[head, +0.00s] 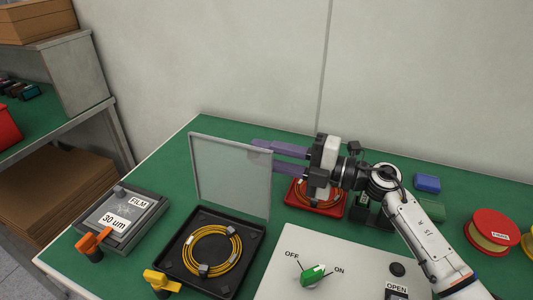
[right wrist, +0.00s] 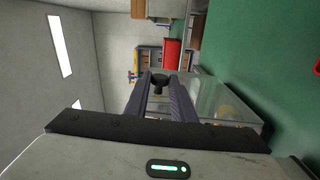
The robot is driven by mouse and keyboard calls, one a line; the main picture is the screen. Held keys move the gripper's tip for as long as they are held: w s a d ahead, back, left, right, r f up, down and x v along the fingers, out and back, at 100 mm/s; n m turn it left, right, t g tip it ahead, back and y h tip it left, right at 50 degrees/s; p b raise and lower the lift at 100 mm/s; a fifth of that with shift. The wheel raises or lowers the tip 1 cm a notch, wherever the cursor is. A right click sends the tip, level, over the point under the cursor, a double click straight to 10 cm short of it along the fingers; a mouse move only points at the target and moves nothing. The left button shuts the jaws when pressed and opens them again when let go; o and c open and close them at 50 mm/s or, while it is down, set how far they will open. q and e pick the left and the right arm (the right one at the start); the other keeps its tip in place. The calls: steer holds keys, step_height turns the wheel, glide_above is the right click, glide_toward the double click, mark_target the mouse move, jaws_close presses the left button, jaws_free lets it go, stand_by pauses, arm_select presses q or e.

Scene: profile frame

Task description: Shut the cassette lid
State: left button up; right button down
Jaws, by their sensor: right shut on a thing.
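The cassette (head: 174,262) is a square black tray on the green bench, with a coil of yellow cable (head: 239,245) inside. Its lid (head: 230,180) is a clear pane standing about upright at the tray's back edge. My right gripper (head: 263,154) comes from the right, and its purple fingers are shut on the lid near its upper right corner. In the right wrist view the fingers reach forward beside the clear lid (right wrist: 222,100); a dark round part shows between their tips. The exact contact is hard to see. My left gripper is not in view.
A grey film box (head: 150,212) with an orange clip (head: 92,243) is to the left; a yellow clip (head: 160,283) is by the tray's front. A white panel with a green knob (head: 313,275) is to the right. A red tray (head: 326,208) is under my right gripper.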

steer(key=shift+s+a+r+n+p, duration=0.15)
steer(key=shift+s+n+p, duration=0.1)
steer(key=shift+s, duration=0.15)
steer(key=shift+s+a+r+n+p, duration=0.15)
steer(key=shift+s+n, duration=0.1)
steer(key=shift+s, duration=0.15)
steer(key=s+a+f+n, duration=0.1)
steer(key=s+a+n, duration=0.1)
steer(key=s+n, duration=0.4)
steer(key=shift+s+a+p, duration=0.25)
steer(key=shift+s+p, duration=0.15)
steer(key=shift+s, duration=0.75)
steer(key=c, duration=1.5)
jaws_free()
steer(key=b+v, duration=0.2)
steer(key=v, duration=0.8)
steer(key=shift+d, duration=0.15)
